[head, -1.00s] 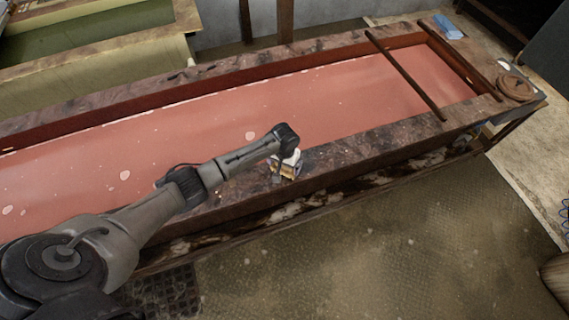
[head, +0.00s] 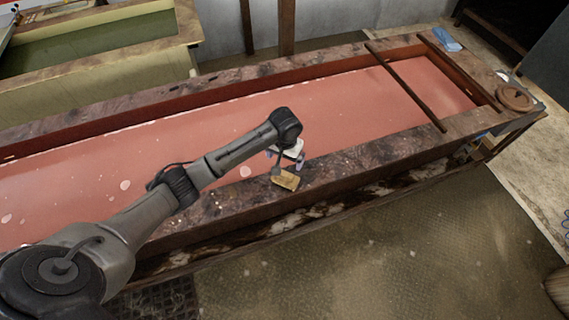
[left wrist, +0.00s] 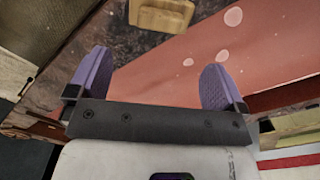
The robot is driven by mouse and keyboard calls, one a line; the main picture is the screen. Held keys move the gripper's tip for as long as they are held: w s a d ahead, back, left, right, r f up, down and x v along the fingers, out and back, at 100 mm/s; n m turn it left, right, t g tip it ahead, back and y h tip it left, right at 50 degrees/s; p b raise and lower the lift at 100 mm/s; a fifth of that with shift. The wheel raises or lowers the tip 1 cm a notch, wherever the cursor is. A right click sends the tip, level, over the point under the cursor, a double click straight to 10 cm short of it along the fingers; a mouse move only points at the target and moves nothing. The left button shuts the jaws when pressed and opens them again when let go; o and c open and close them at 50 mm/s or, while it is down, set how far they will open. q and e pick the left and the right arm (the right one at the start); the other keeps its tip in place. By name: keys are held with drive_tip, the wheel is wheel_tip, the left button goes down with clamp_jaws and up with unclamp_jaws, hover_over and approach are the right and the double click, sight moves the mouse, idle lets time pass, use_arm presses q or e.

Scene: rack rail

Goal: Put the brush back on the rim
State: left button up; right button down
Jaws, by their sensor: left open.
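The brush (head: 286,179), a small tan wooden block, lies on the near rim (head: 345,160) of the long trough. It also shows at the top of the left wrist view (left wrist: 161,14), beyond my fingertips and apart from them. Its bristles cannot be made out. My left gripper (head: 286,158) is just behind and above the brush, toward the pink liquid. In the left wrist view its two purple fingers (left wrist: 155,78) are wide apart with nothing between them. My right gripper is not in view.
The trough holds pink liquid (head: 340,105). Two dark bars (head: 405,87) cross its right end. A blue item (head: 446,40) and a round brown object (head: 514,97) are on the right end rim. The near rim right of the brush is clear.

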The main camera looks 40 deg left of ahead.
use_arm(q)
drive_tip(key=shift+r, duration=0.4)
drive_tip(key=s+d+f+m+t+h, duration=0.1)
drive_tip(key=s+d+f+m, duration=0.1)
drive_tip(key=s+d+f, duration=0.35)
drive_tip(key=s+d+f+m+t, duration=0.1)
drive_tip(key=s+d+f+m, duration=0.1)
drive_tip(key=s+d, duration=0.6)
drive_tip(key=s+a+r, duration=0.1)
drive_tip(key=s+r, duration=0.1)
drive_tip(key=s, duration=0.7)
drive_tip(key=s+a+r+m+t, duration=0.1)
drive_tip(key=s+r, duration=0.2)
drive_tip(key=s, duration=0.6)
drive_tip(key=shift+s+t+y, duration=0.25)
drive_tip(key=shift+t+y, duration=0.05)
drive_tip(key=shift+y, duration=0.1)
